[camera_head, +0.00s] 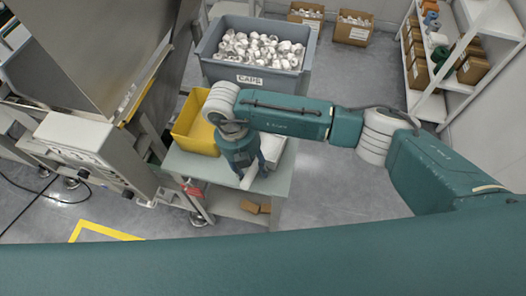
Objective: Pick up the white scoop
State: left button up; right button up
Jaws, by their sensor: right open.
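My right gripper (252,170) hangs pointing down over the small grey-green table (204,174), reached by my arm from the right. It is open. The white scoop (272,149) is partly hidden behind the gripper's fingers. A white part shows on the table to the right of the gripper and more white shows by the fingertips. I cannot tell whether the fingers touch it. My left gripper is out of view.
A yellow bin (187,129) stands on the table left of the gripper. A grey tote marked CAPS (252,79), full of white caps, stands behind. A steel machine (92,146) is close on the left. Shelves (447,84) with boxes are at the right.

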jog(key=shift+c, duration=0.2)
grip_shut()
jog(key=shift+r, duration=0.1)
notch_tip(320, 180, up, 20)
jog(key=b, duration=0.2)
